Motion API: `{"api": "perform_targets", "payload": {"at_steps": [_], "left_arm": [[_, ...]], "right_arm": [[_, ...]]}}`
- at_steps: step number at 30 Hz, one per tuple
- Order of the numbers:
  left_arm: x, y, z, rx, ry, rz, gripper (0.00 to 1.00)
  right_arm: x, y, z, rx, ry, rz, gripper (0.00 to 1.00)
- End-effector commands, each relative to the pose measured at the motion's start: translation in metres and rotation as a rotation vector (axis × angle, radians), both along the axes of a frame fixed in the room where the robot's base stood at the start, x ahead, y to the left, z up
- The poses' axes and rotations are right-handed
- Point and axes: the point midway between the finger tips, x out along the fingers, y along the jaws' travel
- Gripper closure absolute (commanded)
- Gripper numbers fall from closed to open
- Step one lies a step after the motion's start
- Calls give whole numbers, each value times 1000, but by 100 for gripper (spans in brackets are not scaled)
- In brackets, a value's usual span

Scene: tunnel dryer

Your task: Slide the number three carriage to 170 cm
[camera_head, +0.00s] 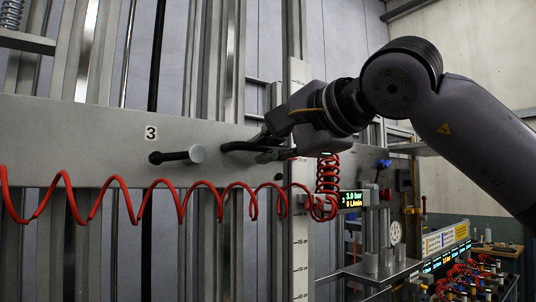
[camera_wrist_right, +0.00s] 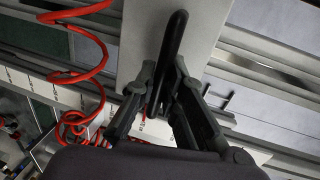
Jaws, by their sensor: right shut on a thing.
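The number three carriage (camera_head: 80,125) is a wide grey horizontal beam across the vertical rails in the head view, with a white "3" label (camera_head: 150,133). My right gripper (camera_head: 264,147) is at its right part, shut on a black handle (camera_head: 236,147). My left gripper is not in view.
A red coiled hose (camera_head: 120,185) hangs across the beam. A lit display (camera_head: 351,199) and a bench (camera_head: 375,275) with gauges and fittings stand lower right.

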Motion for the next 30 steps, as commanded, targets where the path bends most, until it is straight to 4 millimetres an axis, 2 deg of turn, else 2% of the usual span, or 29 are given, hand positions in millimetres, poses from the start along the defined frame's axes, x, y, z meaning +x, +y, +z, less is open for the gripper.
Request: {"api": "perform_targets", "payload": {"at_steps": [1,6,7,16,26,30], "left_arm": [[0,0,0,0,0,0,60],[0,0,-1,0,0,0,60],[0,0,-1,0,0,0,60],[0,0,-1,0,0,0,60],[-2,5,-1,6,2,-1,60],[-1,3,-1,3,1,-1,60]], "right_arm": [[-1,-2,5,8,-10,-2,100],[-1,-2,4,8,-9,-2,100],[-1,-2,4,8,-9,-2,88],[0,-1,1,3,-4,-1,68],[-2,-2,0,1,-2,0,68],[-14,-11,4,1,-3,0,68]]}}
